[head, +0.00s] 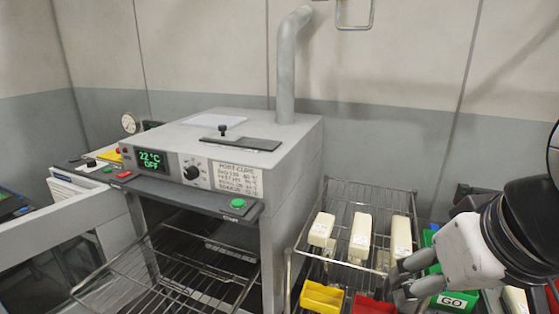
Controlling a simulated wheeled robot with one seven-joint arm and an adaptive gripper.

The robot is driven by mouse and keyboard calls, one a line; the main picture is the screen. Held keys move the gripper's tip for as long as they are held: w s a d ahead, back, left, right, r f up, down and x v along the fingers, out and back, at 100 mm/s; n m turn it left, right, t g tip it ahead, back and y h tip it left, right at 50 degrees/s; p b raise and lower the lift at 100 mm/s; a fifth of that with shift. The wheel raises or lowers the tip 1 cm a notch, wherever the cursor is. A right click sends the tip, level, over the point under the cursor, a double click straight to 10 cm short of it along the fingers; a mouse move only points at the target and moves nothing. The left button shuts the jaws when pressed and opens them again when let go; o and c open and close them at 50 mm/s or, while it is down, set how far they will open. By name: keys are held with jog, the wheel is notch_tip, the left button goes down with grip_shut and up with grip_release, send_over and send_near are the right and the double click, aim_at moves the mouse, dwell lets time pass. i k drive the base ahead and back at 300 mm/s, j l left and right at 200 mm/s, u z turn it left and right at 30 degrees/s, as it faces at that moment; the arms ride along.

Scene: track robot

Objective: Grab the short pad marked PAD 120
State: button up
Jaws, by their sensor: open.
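Three cream blocks with small labels rest in a row on a wire rack: a left block (322,229), a middle block (360,234) and a right block (401,238). The left one looks shorter than the other two. Their labels are too small to read, so I cannot tell which is marked PAD 120. Another cream block (515,301) shows partly at the lower right, below my arm. My gripper (402,277) is open at the lower right, in front of and below the right block. I see nothing held between its fingers.

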aim_at(319, 236)
jog(key=i+l+u, duration=0.2)
jog(key=l+u, duration=0.15)
jog(key=u, duration=0.15)
jog(key=i+l+u, duration=0.2)
jog(key=l+u, duration=0.25)
